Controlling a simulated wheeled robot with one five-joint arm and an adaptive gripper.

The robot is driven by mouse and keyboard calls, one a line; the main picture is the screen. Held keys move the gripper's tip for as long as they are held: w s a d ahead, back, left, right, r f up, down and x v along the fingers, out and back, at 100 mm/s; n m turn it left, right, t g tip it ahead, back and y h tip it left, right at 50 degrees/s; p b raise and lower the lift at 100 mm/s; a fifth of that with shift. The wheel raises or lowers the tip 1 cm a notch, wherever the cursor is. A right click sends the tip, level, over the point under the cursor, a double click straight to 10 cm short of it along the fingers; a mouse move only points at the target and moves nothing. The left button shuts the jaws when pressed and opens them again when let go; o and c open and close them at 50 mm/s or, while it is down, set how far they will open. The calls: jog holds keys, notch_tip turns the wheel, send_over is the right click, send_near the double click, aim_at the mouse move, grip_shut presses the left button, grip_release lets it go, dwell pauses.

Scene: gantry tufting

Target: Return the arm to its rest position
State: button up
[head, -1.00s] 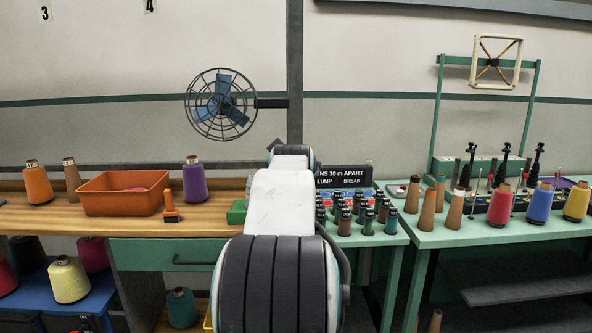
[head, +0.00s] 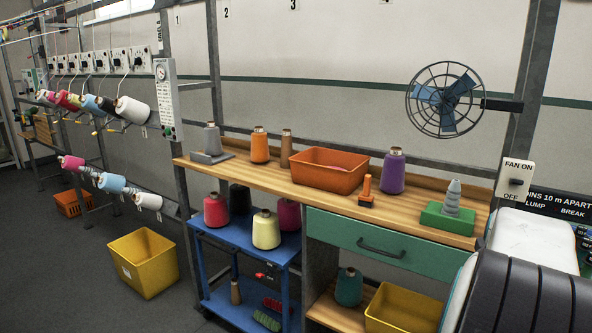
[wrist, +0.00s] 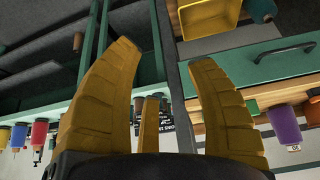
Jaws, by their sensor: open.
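My gripper (wrist: 168,95) shows in the wrist view with its yellow fingers spread apart and nothing between them. The wrist picture looks upside down, with the green drawer (wrist: 262,58) at its upper right and the purple cone (wrist: 284,124) at its right edge. In the head view my arm fills the lower right corner, beside the right end of the wooden bench (head: 290,177). The gripper itself is hidden there behind my arm.
A yellow crate (head: 150,270) sits on the floor at left. An orange bin (head: 322,175) and a wall fan (head: 445,100) are at the bench. Dark floor lies open at lower left.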

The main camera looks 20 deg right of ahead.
jog(key=s+a+f+n+y+p, duration=0.1)
jog(key=a+n, duration=0.5)
jog(key=a, duration=1.2)
jog(key=s+a+f+n+y+p, duration=0.1)
jog(key=a+n+y, duration=0.2)
jog(key=a, duration=1.6)
jog(key=shift+s+n+t+y+p, duration=0.3)
jog(key=shift+n+y+p, duration=0.1)
jog(key=shift+n, duration=1)
